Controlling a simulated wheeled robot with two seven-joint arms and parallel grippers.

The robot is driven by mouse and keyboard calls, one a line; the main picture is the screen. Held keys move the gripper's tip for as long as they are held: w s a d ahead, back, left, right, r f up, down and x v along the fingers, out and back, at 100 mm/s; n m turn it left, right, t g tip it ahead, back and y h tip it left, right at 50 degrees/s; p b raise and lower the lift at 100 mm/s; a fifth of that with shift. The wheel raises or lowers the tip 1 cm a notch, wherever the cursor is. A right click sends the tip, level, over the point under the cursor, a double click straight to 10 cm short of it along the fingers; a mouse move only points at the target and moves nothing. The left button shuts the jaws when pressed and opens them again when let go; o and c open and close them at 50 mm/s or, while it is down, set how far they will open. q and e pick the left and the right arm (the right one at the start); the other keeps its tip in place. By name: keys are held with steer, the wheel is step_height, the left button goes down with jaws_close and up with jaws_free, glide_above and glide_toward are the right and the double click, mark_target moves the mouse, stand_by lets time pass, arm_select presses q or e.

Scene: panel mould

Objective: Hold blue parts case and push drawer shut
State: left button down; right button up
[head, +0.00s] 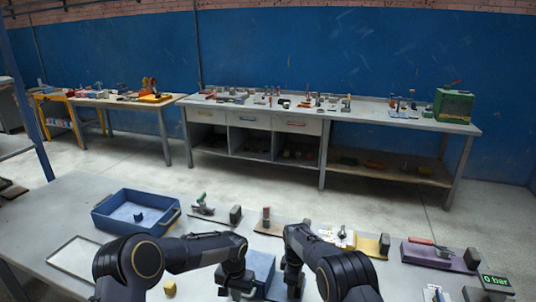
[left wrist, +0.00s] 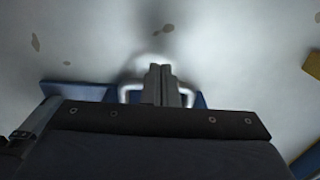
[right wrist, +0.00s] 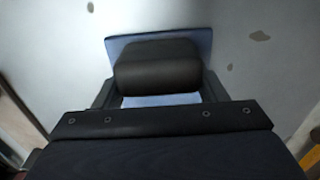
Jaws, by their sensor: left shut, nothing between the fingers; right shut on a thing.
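The blue parts case (head: 261,266) stands on the near table between my two grippers, partly hidden by them. My left gripper (head: 236,286) is shut and empty at the case's left side. In the left wrist view its closed fingertips (left wrist: 160,72) lie between the two arms of a pale handle (left wrist: 130,93), in front of a blue edge (left wrist: 75,92). Whether they touch is unclear. My right gripper (head: 292,284) is at the case's right side. In the right wrist view its fingers (right wrist: 157,92) flank a dark rounded block (right wrist: 157,66) over the blue case (right wrist: 200,38).
A blue tray (head: 112,222) with a small blue piece stands at the left. Toggle clamps on plates (head: 222,217), a yellow block (head: 170,288) and a 0 bar display (head: 496,283) surround the case. A workbench (head: 300,112) stands behind, across open floor.

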arm_select(q)
steer(key=shift+w+d, duration=0.1)
steer(key=shift+w, duration=0.1)
steer(key=shift+w+d, duration=0.25)
steer(key=shift+w, duration=0.45)
arm_select(e)
steer(key=shift+s+a, duration=0.1)
steer(key=shift+a, duration=0.05)
arm_select(q)
steer(key=shift+w+d+r, duration=0.1)
steer(key=shift+w+d, duration=0.1)
steer(key=shift+w, duration=0.1)
arm_select(e)
steer(key=shift+a, duration=0.15)
arm_select(q)
steer(key=shift+d, duration=0.1)
steer(key=shift+w+d, duration=0.25)
steer(key=shift+w, duration=0.55)
arm_select(e)
jaws_close()
arm_select(q)
steer(key=shift+w+a, duration=0.1)
steer(key=shift+w, duration=0.1)
arm_select(e)
steer(key=shift+d, duration=0.2)
arm_select(q)
steer(key=shift+w+d, duration=0.25)
steer(key=shift+w, duration=0.75)
arm_select(e)
steer(key=shift+d, duration=0.1)
